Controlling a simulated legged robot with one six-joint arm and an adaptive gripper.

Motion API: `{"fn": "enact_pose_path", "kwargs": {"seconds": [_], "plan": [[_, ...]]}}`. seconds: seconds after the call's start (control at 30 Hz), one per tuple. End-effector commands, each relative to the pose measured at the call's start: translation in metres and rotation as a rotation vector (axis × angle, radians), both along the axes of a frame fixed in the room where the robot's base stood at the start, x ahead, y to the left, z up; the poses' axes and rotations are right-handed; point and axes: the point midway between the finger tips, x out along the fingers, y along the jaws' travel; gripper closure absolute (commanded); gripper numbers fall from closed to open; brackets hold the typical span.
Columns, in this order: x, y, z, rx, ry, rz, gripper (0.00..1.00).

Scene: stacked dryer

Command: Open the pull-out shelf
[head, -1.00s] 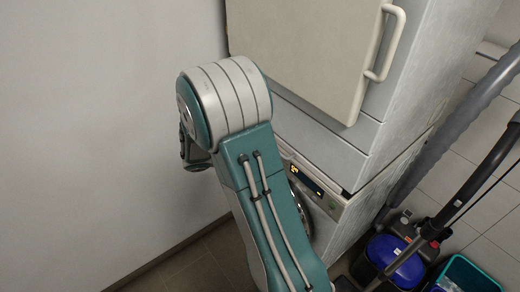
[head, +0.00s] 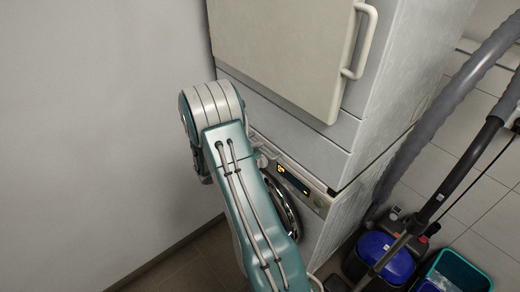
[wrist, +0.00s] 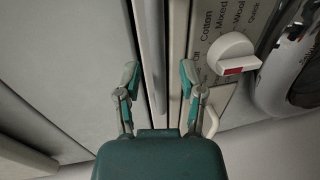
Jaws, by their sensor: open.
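The pull-out shelf front seems to be the narrow pale strip (wrist: 152,50) between the upper and lower machines, running upright in the wrist view. In the head view, a plain pale band (head: 290,128) lies between the dryer door and the washer panel; I cannot tell whether it is all shelf. My gripper (wrist: 160,78) is open and empty. Its two fingers stand on either side of the strip and the dark seam beside it. I cannot tell whether they touch.
The upper dryer door (head: 285,45) has a white handle (head: 362,40). The washer's white knob (wrist: 232,54) is close to my right finger. A wall (head: 100,120) stands at left.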

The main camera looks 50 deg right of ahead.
Motion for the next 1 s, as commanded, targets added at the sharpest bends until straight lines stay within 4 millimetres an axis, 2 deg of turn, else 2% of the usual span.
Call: {"fn": "enact_pose_path", "kwargs": {"seconds": [0.13,0.43,0.47,0.5,0.57,0.87,1.0], "plan": [[-0.002,-0.013,-0.003,0.001,0.0,-0.001,0.49],[-0.002,-0.016,-0.003,0.0,0.001,0.001,0.49],[-0.002,-0.016,-0.003,0.0,0.001,0.001,0.58],[-0.002,-0.015,-0.003,0.0,0.001,0.001,0.76],[-0.002,-0.015,-0.003,0.0,0.001,0.001,1.0],[-0.001,-0.014,-0.004,0.002,0.002,0.001,1.0],[0.0,-0.003,-0.005,0.004,0.002,0.003,1.0]]}}
